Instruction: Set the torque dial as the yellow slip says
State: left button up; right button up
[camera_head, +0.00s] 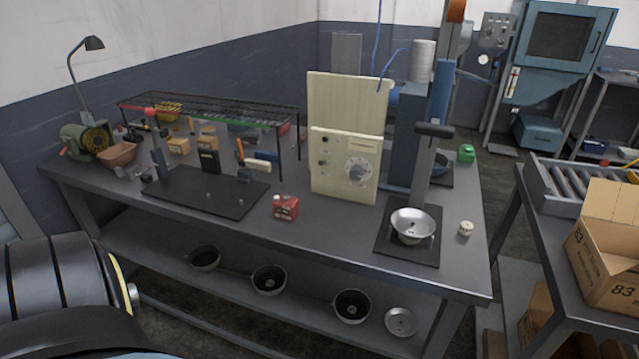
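A cream control box (330,178) stands upright on the workbench, right of its middle. On its front is a round grey dial (358,171) with marks around it; the setting is too small to read. Smaller dark knobs sit at the left of the front, and another below the dial. A small pale strip (363,145) is above the dial; its writing cannot be read. I cannot make out a separate yellow slip for certain. Neither of my grippers shows in the head view.
The grey workbench (350,232) carries a press with a metal bowl (413,226) right of the box. A black plate (205,190) and a wire rack (215,107) are farther left. A roller table with a cardboard box (605,255) is at right.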

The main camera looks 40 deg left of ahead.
aim_at(357, 173)
jog(key=k, duration=0.15)
jog(key=u, duration=1.25)
